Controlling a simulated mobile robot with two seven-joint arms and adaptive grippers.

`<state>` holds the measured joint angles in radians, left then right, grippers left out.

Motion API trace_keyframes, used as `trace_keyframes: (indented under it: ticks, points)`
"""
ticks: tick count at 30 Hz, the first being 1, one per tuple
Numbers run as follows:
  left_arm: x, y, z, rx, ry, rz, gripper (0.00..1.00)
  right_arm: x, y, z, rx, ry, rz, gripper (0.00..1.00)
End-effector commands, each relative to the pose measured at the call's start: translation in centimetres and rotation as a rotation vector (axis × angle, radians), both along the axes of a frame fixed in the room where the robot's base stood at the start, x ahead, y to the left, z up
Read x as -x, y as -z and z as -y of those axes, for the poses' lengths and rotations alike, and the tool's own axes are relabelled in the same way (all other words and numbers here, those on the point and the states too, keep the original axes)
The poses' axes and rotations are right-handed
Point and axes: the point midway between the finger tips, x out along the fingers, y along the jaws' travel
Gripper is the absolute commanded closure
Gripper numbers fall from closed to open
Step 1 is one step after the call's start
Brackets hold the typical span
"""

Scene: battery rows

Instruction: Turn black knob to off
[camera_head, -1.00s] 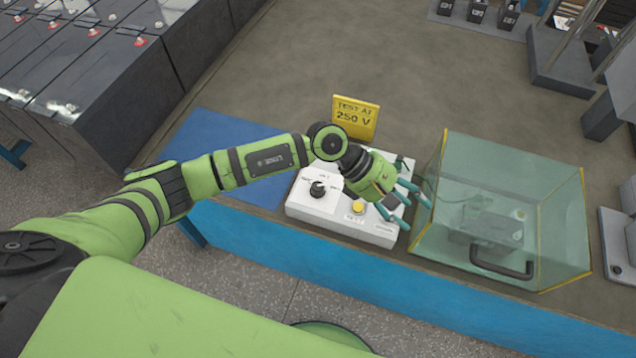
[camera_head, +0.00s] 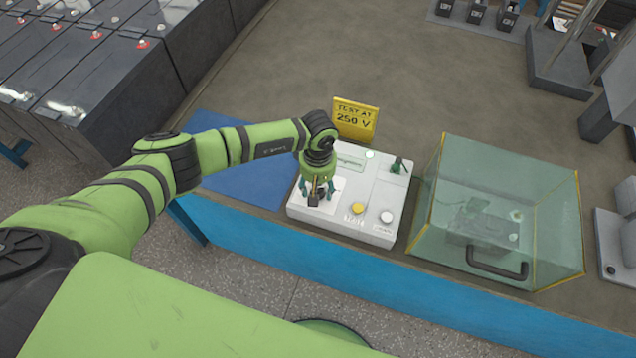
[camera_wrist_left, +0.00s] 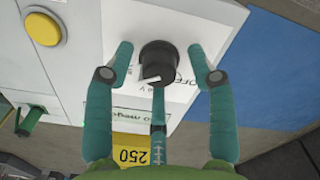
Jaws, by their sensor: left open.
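The black knob (camera_wrist_left: 158,64) stands on the white tester box (camera_head: 372,203). The gripper is open. My right gripper is in neither view.
A yellow button (camera_head: 358,208), a white button (camera_head: 386,217) and a green-black connector (camera_head: 398,165) are on the box. A yellow sign (camera_head: 355,120) reading TEST AT 250 V stands behind it. A clear case with yellow edges (camera_head: 540,160) stands to the right.

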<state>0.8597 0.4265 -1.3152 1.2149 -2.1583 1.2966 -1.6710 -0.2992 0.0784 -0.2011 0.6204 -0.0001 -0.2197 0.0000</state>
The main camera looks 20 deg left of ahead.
Motion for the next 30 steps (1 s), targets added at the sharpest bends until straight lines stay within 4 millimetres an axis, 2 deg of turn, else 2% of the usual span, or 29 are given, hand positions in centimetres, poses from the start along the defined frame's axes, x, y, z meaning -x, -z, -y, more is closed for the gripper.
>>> trace_keyframes:
  ticks: [8, 11, 12, 13, 23, 30]
  points:
    - [0.0, 0.2, 0.0, 0.002, -0.001, 0.001, 0.44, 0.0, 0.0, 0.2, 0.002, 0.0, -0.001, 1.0]
    - [0.0, 0.2, 0.0, 0.001, -0.001, 0.001, 0.8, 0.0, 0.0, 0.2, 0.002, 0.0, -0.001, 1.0]
    - [0.0, 0.2, 0.0, 0.001, -0.001, 0.0, 0.96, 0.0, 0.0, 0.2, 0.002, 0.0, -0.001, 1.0]
    - [0.0, 0.2, 0.0, 0.001, -0.001, 0.001, 1.0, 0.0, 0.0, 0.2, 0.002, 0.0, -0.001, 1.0]
    - [0.0, 0.3, 0.0, 0.001, -0.021, 0.001, 1.0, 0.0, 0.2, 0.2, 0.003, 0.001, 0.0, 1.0]
    - [0.0, 0.4, -0.1, -0.001, -0.127, 0.001, 1.0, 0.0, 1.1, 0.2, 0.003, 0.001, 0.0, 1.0]
